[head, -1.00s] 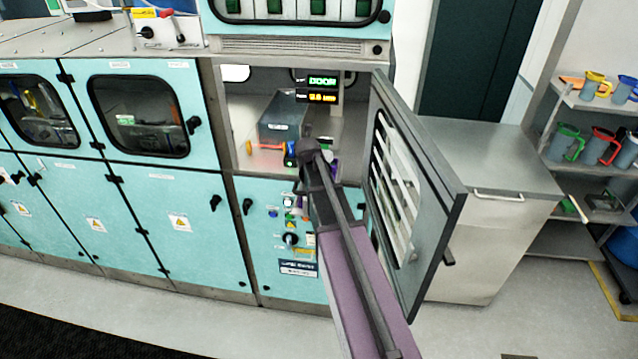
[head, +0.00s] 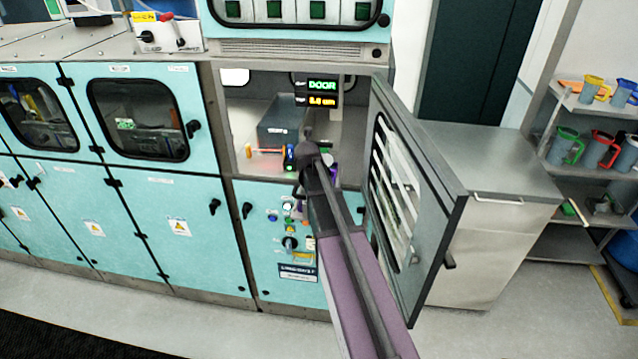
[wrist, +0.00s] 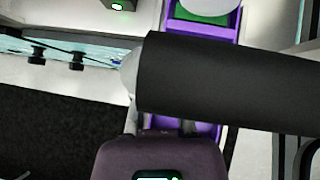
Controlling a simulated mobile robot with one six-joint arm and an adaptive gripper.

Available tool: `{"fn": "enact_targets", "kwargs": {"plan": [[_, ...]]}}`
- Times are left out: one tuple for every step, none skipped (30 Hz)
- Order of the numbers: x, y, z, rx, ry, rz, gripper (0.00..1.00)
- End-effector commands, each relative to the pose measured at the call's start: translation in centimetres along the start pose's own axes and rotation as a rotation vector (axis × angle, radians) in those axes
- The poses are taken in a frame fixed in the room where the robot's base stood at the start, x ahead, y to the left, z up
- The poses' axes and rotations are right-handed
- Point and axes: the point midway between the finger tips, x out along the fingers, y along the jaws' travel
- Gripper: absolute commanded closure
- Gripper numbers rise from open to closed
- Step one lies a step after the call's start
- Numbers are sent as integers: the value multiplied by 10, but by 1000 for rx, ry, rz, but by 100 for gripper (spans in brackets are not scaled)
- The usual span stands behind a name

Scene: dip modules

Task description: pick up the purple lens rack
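The purple lens rack shows partly in the wrist view (wrist: 243,22), with a green insert and a pale round piece at its upper end. A dark cylinder, which looks like part of my arm, crosses in front of it and hides its middle. In the head view, a small patch of purple (head: 334,172) shows just right of my arm's end, inside the open chamber. My gripper (head: 306,178) is at the chamber opening, largely hidden by my own arm. Its fingertips cannot be made out in either view, nor whether they touch the rack.
The chamber door (head: 415,200) stands open to the right of my arm. A grey box (head: 283,122) and an orange-ended rod (head: 265,151) are inside the chamber, left of my arm. A steel cabinet (head: 490,160) and a shelf with jugs stand farther right.

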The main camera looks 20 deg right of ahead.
Motion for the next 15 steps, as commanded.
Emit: {"fn": "enact_targets", "kwargs": {"plan": [[0, 0, 0, 0, 0, 0, 100], [0, 0, 0, 0, 0, 0, 100], [0, 0, 0, -1, -1, 0, 100], [0, 0, 0, -1, -1, 0, 100], [0, 0, 0, -1, -1, 0, 100], [0, 0, 0, -1, -1, 0, 100], [0, 0, 0, -1, -1, 0, 100], [0, 0, 0, -1, -1, 0, 100], [0, 0, 0, -1, 0, 0, 100], [0, 0, 0, -1, 0, -1, 100], [0, 0, 0, -1, 0, 0, 100], [0, 0, 1, -1, 0, 0, 100], [-1, 0, 1, 0, 0, -1, 100], [-1, 0, 2, 0, 0, 0, 100], [-2, 0, 2, 0, 0, 0, 100]]}}
